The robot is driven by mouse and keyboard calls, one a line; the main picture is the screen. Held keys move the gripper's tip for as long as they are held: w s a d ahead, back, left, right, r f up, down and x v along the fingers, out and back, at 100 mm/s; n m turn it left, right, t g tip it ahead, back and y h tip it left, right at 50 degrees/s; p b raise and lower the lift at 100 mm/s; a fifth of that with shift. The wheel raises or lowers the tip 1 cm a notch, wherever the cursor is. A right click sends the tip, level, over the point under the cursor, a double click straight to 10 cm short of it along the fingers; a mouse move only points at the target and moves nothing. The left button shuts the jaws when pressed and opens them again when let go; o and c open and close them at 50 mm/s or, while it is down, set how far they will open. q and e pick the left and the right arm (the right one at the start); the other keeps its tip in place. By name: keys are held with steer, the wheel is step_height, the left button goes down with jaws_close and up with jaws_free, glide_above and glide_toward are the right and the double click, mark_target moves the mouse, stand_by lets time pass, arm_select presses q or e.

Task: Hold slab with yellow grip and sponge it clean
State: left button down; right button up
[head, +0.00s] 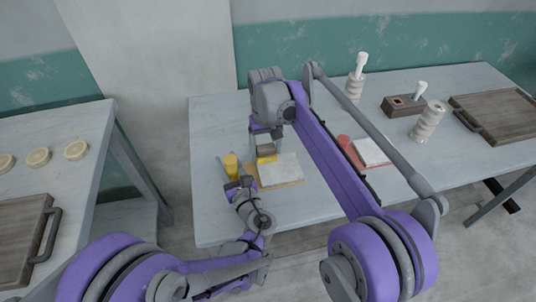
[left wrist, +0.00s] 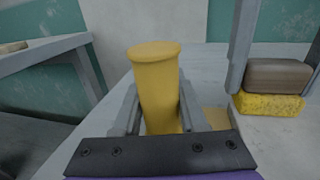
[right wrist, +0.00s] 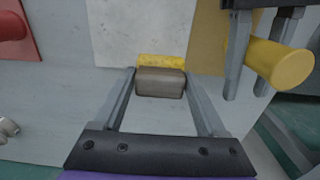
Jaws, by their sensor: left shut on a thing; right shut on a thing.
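The yellow grip (head: 231,164) is an upright yellow cylinder at the left end of a tan board with a pale grey slab (head: 281,172) on it. My left gripper (head: 236,182) is shut around the grip, which fills the left wrist view (left wrist: 156,85). My right gripper (head: 265,143) is shut on the brown block handle (right wrist: 160,83) of a yellow sponge (right wrist: 161,61). The sponge (left wrist: 270,104) is at the slab's edge, beside the left gripper. Whether it touches the slab is unclear. The slab (right wrist: 135,30) looks plain and pale from the right wrist.
A second slab (head: 370,152) with a red grip (head: 344,141) lies to the right. Farther right are a brown box (head: 402,106), ribbed pale holders (head: 427,122) and a wooden tray (head: 497,130). A left table (head: 80,122) holds several yellowish discs. The front table area is clear.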

steer(key=shift+w+r, duration=0.15)
steer(key=shift+w, duration=0.2)
steer(key=shift+s+r, duration=0.1)
steer(key=shift+r, duration=3.8)
arm_select(q)
steer(key=shift+c, duration=1.9)
jaws_free()
steer(key=v, duration=1.1)
steer(key=shift+s+d, duration=0.15)
steer(key=shift+s, duration=0.35)
